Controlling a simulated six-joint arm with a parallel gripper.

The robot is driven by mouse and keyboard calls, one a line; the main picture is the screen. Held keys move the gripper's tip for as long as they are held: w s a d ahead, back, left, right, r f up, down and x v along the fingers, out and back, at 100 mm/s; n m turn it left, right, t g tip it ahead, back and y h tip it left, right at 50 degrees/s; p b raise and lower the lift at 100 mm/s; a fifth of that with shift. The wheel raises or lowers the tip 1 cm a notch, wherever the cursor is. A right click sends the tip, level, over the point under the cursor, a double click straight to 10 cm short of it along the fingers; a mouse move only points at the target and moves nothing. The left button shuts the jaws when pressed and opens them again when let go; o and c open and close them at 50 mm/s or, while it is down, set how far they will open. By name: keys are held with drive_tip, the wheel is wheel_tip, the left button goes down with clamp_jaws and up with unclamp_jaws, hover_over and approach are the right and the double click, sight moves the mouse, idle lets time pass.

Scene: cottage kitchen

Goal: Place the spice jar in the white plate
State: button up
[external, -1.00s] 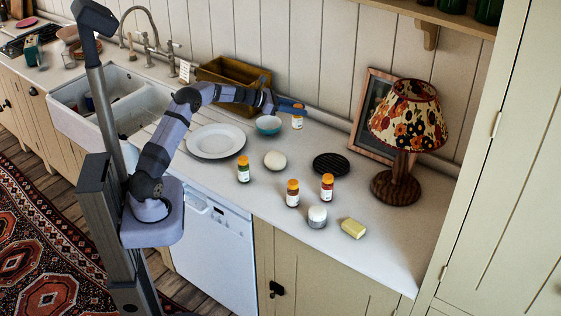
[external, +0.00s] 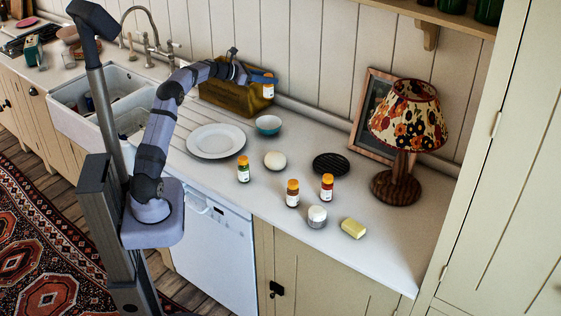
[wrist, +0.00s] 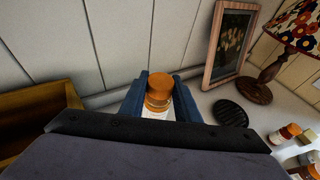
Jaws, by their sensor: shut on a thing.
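My gripper (external: 266,79) is shut on a spice jar (external: 268,90) with an orange lid and a white label. It holds the jar up in the air near the back wall, in front of the right end of the wooden box in the external view. In the wrist view the jar (wrist: 158,95) sits between the two blue fingers (wrist: 160,100); its lower part is hidden. The white plate (external: 216,141) lies empty on the counter, below and left of the jar in the external view.
A teal bowl (external: 268,125) stands right of the plate, and a pale round thing (external: 275,159) is nearby. Other spice jars (external: 243,169) (external: 292,193) (external: 327,187) stand on the counter. A wooden box (external: 222,98) is behind the plate. A lamp (external: 400,140) and black trivet (external: 331,164) are right.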

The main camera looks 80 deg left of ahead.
drive_tip(key=s+a+r+n+g+y, duration=0.1)
drive_tip(key=s+a+r+n+y, duration=0.1)
drive_tip(key=s, duration=0.7)
drive_tip(key=s+a+r+n+y, duration=0.2)
drive_tip(key=s+r, duration=0.1)
drive_tip(key=s, duration=0.6)
drive_tip(key=s+d+f, duration=0.5)
drive_tip(key=d+f, duration=0.5)
drive_tip(key=f, duration=0.1)
drive_tip(key=shift+g, duration=0.4)
drive_tip(key=shift+f, duration=0.15)
drive_tip(key=shift+f+p, duration=0.35)
drive_tip(key=shift+f, duration=4.6)
drive_tip(key=shift+f, duration=0.1)
